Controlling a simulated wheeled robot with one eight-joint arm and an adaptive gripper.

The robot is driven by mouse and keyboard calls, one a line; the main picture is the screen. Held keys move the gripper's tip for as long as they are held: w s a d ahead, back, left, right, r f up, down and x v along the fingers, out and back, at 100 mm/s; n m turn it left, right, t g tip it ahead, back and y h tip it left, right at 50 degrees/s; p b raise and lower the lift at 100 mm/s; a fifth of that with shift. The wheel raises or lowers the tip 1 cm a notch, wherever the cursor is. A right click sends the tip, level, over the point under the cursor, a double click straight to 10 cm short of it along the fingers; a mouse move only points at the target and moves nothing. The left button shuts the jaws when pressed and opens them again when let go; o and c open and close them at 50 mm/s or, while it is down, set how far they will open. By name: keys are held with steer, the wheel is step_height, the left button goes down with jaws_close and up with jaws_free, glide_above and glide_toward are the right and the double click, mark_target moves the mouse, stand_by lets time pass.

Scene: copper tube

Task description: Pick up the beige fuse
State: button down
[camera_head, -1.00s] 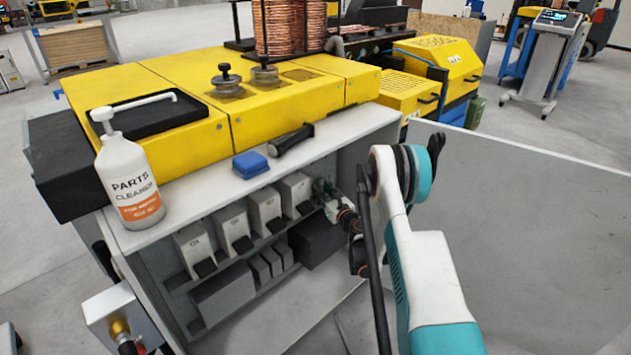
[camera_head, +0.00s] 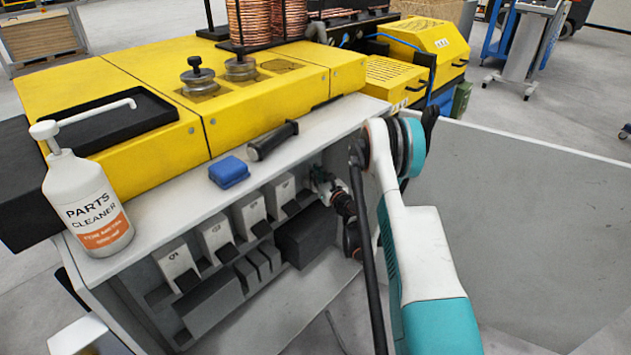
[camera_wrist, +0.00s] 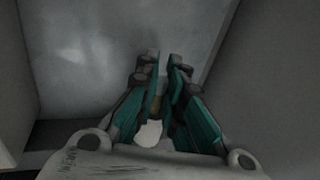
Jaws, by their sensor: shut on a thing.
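My gripper (camera_wrist: 164,66) is inside the open cabinet, seen from above its wrist in the wrist view. Its two teal fingers are close together, with a narrow tan sliver (camera_wrist: 157,98) between them, most likely the beige fuse; the fingers hide most of it. In the head view my gripper (camera_head: 319,176) is small and dark at the right end of the row of grey fuse holders (camera_head: 250,213). The fuse cannot be made out there.
The cabinet top (camera_head: 325,120) carries a parts cleaner bottle (camera_head: 90,205), a blue block (camera_head: 229,172) and a dark-handled tool (camera_head: 272,140). A dark box (camera_head: 305,238) sits below my gripper. An open grey door panel (camera_head: 540,220) stands right of my arm.

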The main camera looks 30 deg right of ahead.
step_height(320, 180, up, 10)
steer(key=p, duration=0.4)
stand_by(0.3)
steer(key=shift+b, duration=0.3)
